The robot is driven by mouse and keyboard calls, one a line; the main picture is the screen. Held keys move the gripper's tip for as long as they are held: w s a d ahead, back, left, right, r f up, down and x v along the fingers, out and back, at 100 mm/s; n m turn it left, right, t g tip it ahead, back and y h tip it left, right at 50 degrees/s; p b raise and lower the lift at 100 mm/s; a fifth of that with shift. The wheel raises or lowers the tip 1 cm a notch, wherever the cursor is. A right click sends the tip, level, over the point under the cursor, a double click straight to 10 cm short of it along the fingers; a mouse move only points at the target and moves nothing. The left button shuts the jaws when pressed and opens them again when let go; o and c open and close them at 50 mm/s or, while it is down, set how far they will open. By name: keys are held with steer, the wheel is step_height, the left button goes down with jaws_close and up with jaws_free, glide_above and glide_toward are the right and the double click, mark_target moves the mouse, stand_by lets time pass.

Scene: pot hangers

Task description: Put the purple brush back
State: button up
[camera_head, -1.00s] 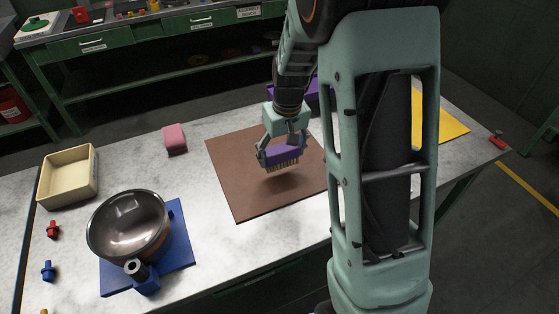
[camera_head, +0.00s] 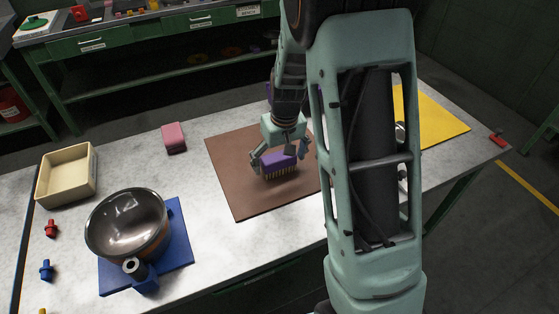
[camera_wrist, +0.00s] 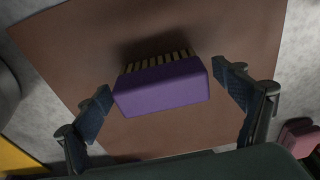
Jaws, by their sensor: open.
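The purple brush (camera_head: 279,164) is at the brown mat (camera_head: 240,192), with its tan bristles facing the near side in the head view. In the wrist view the purple brush (camera_wrist: 163,87) lies between my fingers, its bristles pointing to the top. My gripper (camera_head: 276,160) is open around the brush, low over the mat. In the wrist view my gripper (camera_wrist: 165,100) has a clear gap between the right pad and the brush; the left pad is close to the brush's left end. Whether the brush rests fully on the mat is hard to tell.
A pink block (camera_head: 174,137) stands left of the mat. A cream tray (camera_head: 67,177) and a metal bowl (camera_head: 128,224) on a blue mat (camera_head: 179,243) are further left. A yellow mat (camera_head: 436,120) lies right, partly behind my arm.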

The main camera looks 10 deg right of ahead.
step_height(320, 180, up, 12)
steer(key=s+p, duration=0.1)
steer(key=s, duration=0.1)
steer(key=shift+d+r, duration=0.15)
steer(key=shift+d, duration=0.05)
steer(key=shift+w, duration=0.1)
stand_by(0.4)
